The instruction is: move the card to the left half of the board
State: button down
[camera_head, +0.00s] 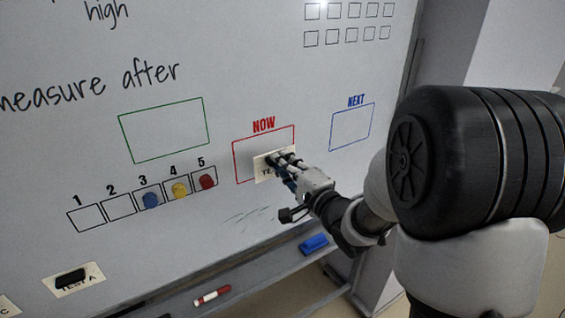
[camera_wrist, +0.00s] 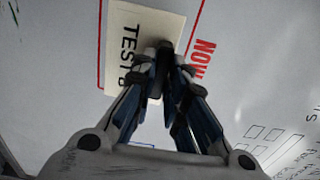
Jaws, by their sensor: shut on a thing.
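A cream card (camera_head: 261,164) is at the lower right part of the red NOW box (camera_head: 248,148) on the whiteboard. In the wrist view the card (camera_wrist: 147,22) reads TEST and a partly hidden letter that looks like a B. My gripper (camera_head: 280,160) is shut on the dark grip piece (camera_wrist: 165,57) on the card's face. The fingers cover part of the card. Whether the card touches the board cannot be told.
A TEST A card (camera_head: 92,271) with a black grip is at the lower left, and another card (camera_head: 6,308) is cut off at the corner. Blue (camera_head: 151,200), yellow (camera_head: 179,190) and red (camera_head: 207,182) magnets sit in boxes 3 to 5. The tray holds a marker (camera_head: 212,295) and blue eraser (camera_head: 314,243).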

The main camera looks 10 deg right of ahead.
jog(key=shift+v, duration=0.95)
jog(key=shift+f, duration=0.1)
